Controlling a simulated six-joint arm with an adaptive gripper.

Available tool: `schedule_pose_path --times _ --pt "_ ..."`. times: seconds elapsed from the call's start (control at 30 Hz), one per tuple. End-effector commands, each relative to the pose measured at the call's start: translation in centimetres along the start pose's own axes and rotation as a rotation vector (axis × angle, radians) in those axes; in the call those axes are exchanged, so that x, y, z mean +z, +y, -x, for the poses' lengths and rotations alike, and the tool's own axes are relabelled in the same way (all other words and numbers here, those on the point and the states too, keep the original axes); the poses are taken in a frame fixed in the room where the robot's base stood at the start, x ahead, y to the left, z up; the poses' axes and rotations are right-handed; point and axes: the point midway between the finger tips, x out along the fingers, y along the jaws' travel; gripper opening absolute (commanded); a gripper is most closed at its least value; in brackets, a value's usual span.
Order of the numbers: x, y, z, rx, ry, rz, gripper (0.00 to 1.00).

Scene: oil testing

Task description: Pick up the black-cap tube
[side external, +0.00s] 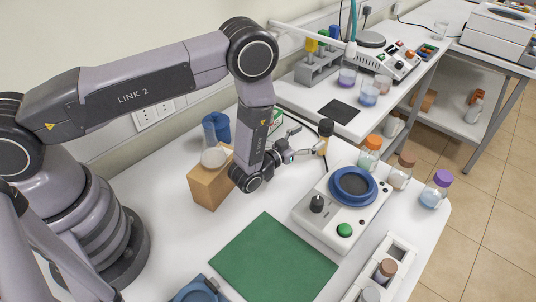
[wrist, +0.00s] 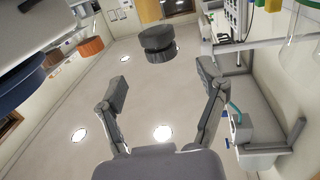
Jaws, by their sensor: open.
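The black-cap tube (side external: 322,147) stands upright behind the blue-topped device in the side view, with a dark cap and amber contents. In the wrist view, which looks inverted, its black cap (wrist: 158,44) hangs at the top centre, beyond and between my fingertips. My gripper (side external: 303,147) is open, just left of the tube in the side view. In the wrist view my gripper (wrist: 163,86) has its two fingers spread with nothing between them. The tube's lower part is cut off in the wrist view.
The blue-topped device (side external: 325,225) stands close by. An orange-cap bottle (side external: 369,154), a brown-cap bottle (side external: 402,171) and a purple-cap bottle (side external: 435,190) line its far side. A wooden block (side external: 207,190) carries a flask. The green mat (side external: 272,260) is bare.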

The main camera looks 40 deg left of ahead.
Motion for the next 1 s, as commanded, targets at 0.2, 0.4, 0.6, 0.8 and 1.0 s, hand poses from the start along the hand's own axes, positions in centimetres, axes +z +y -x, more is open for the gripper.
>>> schedule_pose_path --times 0.2,0.4,0.6,0.8,1.0 --pt "-0.1 0.0 -2.0 0.000 0.001 0.000 0.72" --pt "-0.4 -0.1 -4.9 0.000 0.002 0.001 0.72" --pt "-0.4 -0.1 -6.9 0.000 -0.001 0.000 0.72" --pt "-0.3 -0.1 -7.0 0.000 -0.003 0.000 0.72" --pt "-0.3 -0.1 -7.0 0.000 -0.002 0.000 0.50"
